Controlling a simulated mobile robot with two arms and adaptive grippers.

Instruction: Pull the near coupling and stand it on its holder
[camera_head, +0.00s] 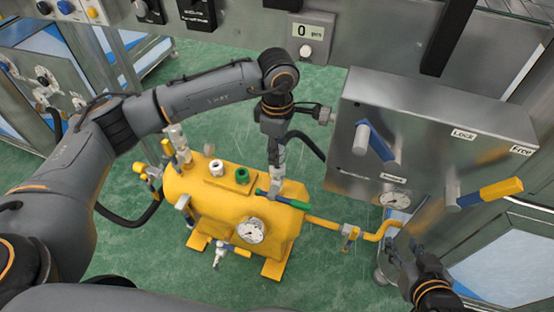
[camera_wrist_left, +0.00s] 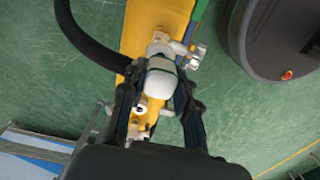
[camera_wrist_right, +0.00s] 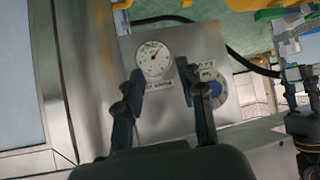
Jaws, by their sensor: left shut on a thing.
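My left gripper (camera_head: 277,148) reaches down over the right end of the yellow tank (camera_head: 205,190), shut on a pale grey coupling (camera_head: 276,165). In the left wrist view the coupling (camera_wrist_left: 162,84) sits between the two fingers, with a black hose (camera_wrist_left: 85,40) close by. The coupling is in line above a silver fitting (camera_head: 278,187) beside a green valve handle (camera_head: 283,200); I cannot tell whether they are joined. My right gripper (camera_head: 398,248) is open and empty beside the steel cabinet. I cannot make out the coupling's holder.
A white nut (camera_head: 216,167) and green nut (camera_head: 242,175) sit on the tank top, with a gauge (camera_head: 250,230) on its near side. A yellow pipe (camera_head: 325,222) runs right toward the steel cabinet (camera_head: 430,130). Green floor around the tank is clear.

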